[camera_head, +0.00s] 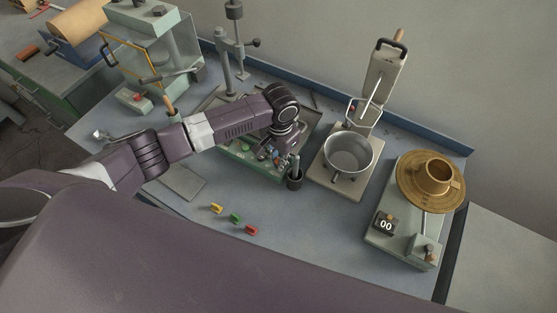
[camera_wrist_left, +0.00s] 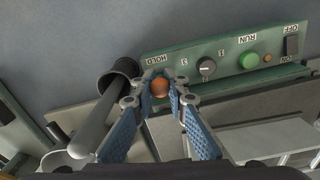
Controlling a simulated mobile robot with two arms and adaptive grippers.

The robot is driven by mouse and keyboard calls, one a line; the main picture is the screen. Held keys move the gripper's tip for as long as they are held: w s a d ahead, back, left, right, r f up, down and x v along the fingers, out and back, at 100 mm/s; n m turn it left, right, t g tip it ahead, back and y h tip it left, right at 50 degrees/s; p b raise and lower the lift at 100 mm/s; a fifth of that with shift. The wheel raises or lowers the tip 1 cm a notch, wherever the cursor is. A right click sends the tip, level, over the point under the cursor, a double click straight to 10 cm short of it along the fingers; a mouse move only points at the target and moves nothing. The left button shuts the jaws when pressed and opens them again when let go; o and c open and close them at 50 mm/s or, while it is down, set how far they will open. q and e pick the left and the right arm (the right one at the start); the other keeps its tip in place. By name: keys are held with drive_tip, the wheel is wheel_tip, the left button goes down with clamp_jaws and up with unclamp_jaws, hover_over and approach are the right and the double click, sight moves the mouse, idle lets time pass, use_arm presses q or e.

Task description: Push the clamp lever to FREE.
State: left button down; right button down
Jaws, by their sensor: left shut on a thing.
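The clamp lever's round orange-brown knob (camera_wrist_left: 159,88) shows in the left wrist view, below the word HOLD on the green control panel (camera_wrist_left: 222,58). My left gripper (camera_wrist_left: 158,82) has its blue fingers on either side of the knob and is shut on it. The lever's shaft is hidden, and I see no FREE mark. In the head view my left gripper (camera_head: 279,154) is over the green-fronted machine (camera_head: 240,165) at mid-bench; the knob cannot be made out there. My right gripper is out of view.
A dark cup (camera_wrist_left: 125,69) holding a grey tool stands close beside the fingers. The panel has a dial (camera_wrist_left: 206,67) and a green RUN button (camera_wrist_left: 249,61). A metal pot (camera_head: 348,153) stands to the right; coloured blocks (camera_head: 235,218) lie in front.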

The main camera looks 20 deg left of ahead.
use_arm(q)
drive_tip(key=shift+w, duration=0.15)
drive_tip(key=shift+w+g, duration=0.1)
drive_tip(key=shift+g, duration=0.2)
drive_tip(key=shift+w+g, duration=0.2)
drive_tip(key=shift+g, duration=0.2)
drive_tip(key=shift+w+d+f+g+y+b, duration=0.15)
drive_tip(key=shift+w+g+y+b, duration=0.15)
drive_tip(key=shift+g+b, duration=0.55)
drive_tip(key=g+b, duration=0.1)
drive_tip(key=b, duration=0.5)
drive_tip(key=shift+w+f+g, duration=0.2)
drive_tip(key=shift+w+g, duration=0.15)
drive_tip(key=shift+r+y+b, duration=0.1)
drive_tip(key=shift+y+b, duration=0.2)
drive_tip(key=shift+b, duration=0.3)
drive_tip(key=shift+r+g, duration=0.15)
drive_tip(key=shift+g, duration=0.15)
